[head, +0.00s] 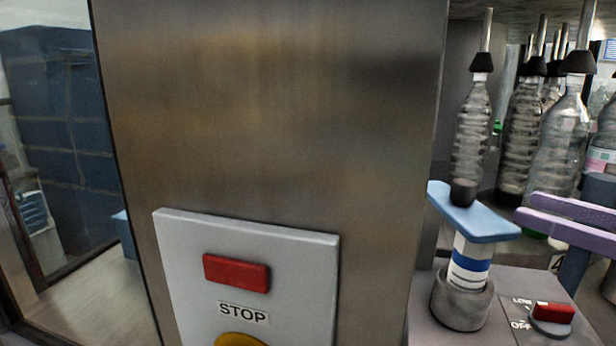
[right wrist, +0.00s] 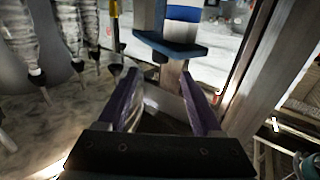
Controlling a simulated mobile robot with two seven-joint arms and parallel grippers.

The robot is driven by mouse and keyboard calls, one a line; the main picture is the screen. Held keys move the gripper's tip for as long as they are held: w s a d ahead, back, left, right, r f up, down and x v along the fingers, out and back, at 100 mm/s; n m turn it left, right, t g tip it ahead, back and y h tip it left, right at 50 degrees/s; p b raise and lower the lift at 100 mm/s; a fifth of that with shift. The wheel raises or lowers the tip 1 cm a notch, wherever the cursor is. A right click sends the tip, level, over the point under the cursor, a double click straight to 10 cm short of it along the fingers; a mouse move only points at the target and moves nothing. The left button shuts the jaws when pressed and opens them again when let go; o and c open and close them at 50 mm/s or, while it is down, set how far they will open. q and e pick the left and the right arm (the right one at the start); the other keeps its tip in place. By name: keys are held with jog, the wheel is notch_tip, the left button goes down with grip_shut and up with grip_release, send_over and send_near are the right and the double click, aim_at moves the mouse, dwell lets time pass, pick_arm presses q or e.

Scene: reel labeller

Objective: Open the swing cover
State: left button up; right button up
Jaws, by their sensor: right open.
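My right gripper (head: 527,208) shows at the right of the head view, its two purple fingers apart and pointing left. In the right wrist view (right wrist: 160,74) the fingers are open with nothing gripped between them. A flat blue plate (head: 474,212) lies just left of the fingertips in the head view, on top of a blue-and-white striped post (head: 468,265). The plate also shows just beyond the fingertips in the right wrist view (right wrist: 165,48). I cannot tell which part is the swing cover. My left gripper is out of view.
A tall metal panel (head: 270,110) fills the middle, bearing a grey box with a red button (head: 236,273) and a STOP label. Several clear bottles (head: 470,130) hang at the right. A red switch (head: 553,313) sits below the fingers. A dark-framed opening is at left.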

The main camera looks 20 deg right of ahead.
aim_at(475, 191)
jog(key=x, duration=0.9)
jog(key=shift+w+a, duration=0.15)
jog(key=shift+w, duration=0.15)
grip_shut()
dwell(1.1)
